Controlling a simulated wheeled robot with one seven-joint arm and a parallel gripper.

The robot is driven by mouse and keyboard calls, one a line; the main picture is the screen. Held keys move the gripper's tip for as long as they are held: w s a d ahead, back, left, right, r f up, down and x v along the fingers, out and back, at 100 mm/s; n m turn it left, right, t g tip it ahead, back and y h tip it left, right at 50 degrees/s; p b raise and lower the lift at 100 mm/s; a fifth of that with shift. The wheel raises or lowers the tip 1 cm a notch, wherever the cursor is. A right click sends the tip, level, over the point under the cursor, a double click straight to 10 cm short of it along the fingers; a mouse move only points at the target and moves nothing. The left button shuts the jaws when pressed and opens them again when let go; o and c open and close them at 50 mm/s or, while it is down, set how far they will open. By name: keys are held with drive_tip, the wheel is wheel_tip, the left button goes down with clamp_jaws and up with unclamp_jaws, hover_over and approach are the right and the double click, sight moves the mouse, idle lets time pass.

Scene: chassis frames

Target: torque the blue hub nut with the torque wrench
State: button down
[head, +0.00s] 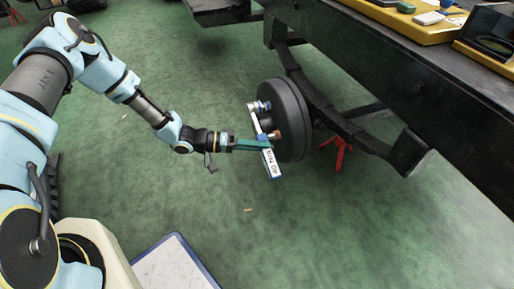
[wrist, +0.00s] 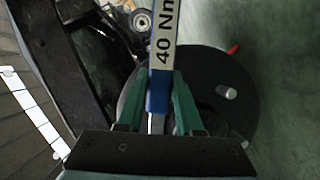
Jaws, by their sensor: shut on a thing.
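My gripper (head: 265,144) is shut on the torque wrench (head: 271,164) near its middle, beside the wheel hub (head: 289,110). In the wrist view, the green fingers (wrist: 158,98) clamp the blue section of the wrench (wrist: 163,38), below its white "40 Nm" label. In the head view, the wrench slants across the hub's face, label end down. Its upper end is close to the blue hub nut (head: 264,105); I cannot tell whether it is seated on it. A copper-coloured nut (head: 277,134) is just right of the fingers. The hub (wrist: 242,75) also shows behind the wrench in the wrist view.
The dark chassis frame (head: 400,75) runs along the right, with a leaf spring (head: 350,125) beside the hub. A red stand (head: 340,150) is on the floor behind. Yellow trays (head: 420,25) with items are on top. The green floor left of the hub is mostly clear.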

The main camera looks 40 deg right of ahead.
drive_tip(key=shift+s+a+r+n+g, duration=0.1)
drive_tip(key=shift+s+r+n+g, duration=0.1)
drive_tip(key=shift+r+n, duration=0.2)
drive_tip(key=shift+s+r+n+g, duration=0.2)
drive_tip(key=shift+r+n, duration=0.1)
drive_tip(key=shift+r, duration=0.15)
drive_tip(key=r+n, duration=0.1)
drive_tip(key=r+n+p, duration=0.1)
drive_tip(key=r+n+g+h, duration=0.1)
drive_tip(key=r, duration=0.1)
drive_tip(key=shift+s+a+p, duration=0.15)
drive_tip(key=shift+s+p, duration=0.1)
drive_tip(key=shift+p, duration=0.1)
drive_tip(key=shift+s+d+f, duration=0.15)
drive_tip(key=shift+d, duration=0.25)
drive_tip(key=shift+s+a, duration=0.15)
drive_tip(key=shift+s+d+p, duration=0.35)
drive_tip(key=shift+d, duration=0.55)
idle(2.5)
drive_tip(key=shift+w+f+m+t+y, duration=0.15)
drive_tip(key=shift+f+m+t+y, duration=0.15)
drive_tip(key=shift+f+m, duration=1)
drive_tip(key=shift+f, duration=0.15)
